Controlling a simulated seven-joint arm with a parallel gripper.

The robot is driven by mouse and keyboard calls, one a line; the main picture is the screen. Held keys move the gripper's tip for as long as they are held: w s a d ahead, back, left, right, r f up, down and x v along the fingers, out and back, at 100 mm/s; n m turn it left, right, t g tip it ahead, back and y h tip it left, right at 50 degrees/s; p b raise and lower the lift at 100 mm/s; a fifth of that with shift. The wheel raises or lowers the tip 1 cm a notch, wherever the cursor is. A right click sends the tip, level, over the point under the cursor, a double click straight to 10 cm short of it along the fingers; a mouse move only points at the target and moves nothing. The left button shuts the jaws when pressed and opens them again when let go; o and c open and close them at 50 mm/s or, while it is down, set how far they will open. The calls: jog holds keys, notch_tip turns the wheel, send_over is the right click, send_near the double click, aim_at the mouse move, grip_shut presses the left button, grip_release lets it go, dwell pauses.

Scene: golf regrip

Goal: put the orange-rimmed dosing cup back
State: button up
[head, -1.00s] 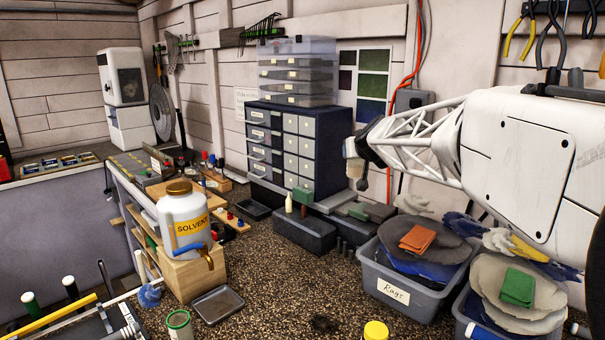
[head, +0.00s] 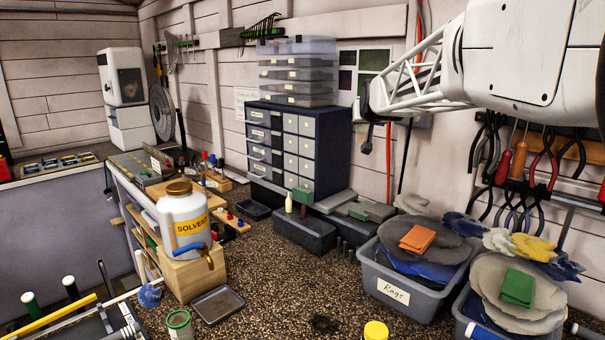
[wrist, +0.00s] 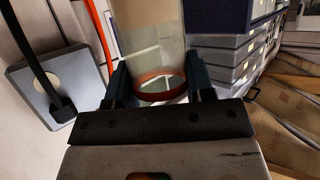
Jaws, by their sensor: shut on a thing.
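The dosing cup (wrist: 152,35) is pale and see-through, with an orange rim. In the wrist view it sits between the two dark fingers of my gripper (wrist: 160,84), which is shut on it, with the rim toward the gripper body. In the head view my gripper (head: 366,112) is in the air in front of the back wall, right of the drawer cabinet. Only a pale edge of the cup shows there, and its rim cannot be made out.
The solvent jug (head: 185,222) stands on a wooden block at left. A blue drawer cabinet (head: 325,157) stands at the back. Rag bins (head: 415,290) fill the right of the speckled bench. Pliers (head: 545,160) hang on the right wall. The bench middle (head: 290,285) is mostly clear.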

jog(key=shift+w+d+r, duration=0.1)
jog(key=shift+r, duration=0.4)
dwell(1.5)
